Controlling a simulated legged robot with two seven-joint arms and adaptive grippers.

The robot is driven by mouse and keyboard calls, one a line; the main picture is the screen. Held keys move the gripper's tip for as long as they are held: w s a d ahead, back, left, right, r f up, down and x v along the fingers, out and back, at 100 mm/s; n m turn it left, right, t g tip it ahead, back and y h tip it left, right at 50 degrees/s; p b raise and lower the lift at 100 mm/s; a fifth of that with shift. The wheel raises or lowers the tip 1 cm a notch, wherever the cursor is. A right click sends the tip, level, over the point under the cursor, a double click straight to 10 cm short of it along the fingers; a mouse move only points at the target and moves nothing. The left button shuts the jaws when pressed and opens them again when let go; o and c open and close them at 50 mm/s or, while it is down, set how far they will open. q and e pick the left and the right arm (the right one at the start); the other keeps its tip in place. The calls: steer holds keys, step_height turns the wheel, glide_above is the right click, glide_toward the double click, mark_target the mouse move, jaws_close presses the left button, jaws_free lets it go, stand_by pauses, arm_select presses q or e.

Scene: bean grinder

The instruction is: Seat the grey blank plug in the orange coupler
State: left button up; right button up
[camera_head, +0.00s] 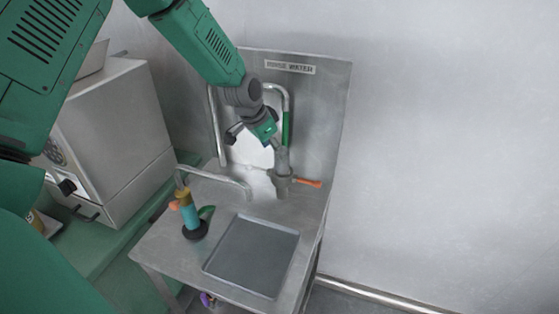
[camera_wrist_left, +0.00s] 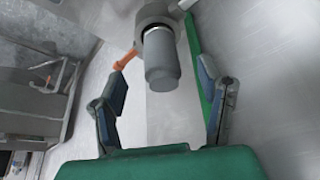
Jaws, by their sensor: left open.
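My left gripper (camera_head: 274,143) is over the back of the metal sink stand, pointing down at a grey upright fitting (camera_head: 283,182). In the left wrist view the gripper (camera_wrist_left: 162,76) is open, with one finger on each side of a smooth grey cylinder (camera_wrist_left: 161,62). No finger clearly touches it. The cylinder is attached to or lined up with a wider grey collar; I cannot tell if it is the blank plug. An orange lever-like part (camera_head: 309,183) sticks out from the fitting, and it also shows in the left wrist view (camera_wrist_left: 125,61). My right gripper is not in view.
A bent metal spout (camera_head: 215,178) and a teal, yellow and orange fitting on a black base (camera_head: 195,230) stand on the left of the stand. A grey tray (camera_head: 252,256) lies in front. A green-sleeved pipe (camera_head: 286,128) rises close behind the gripper.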

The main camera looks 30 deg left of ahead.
arm_select(q)
steer(key=v, duration=0.4)
stand_by(0.6)
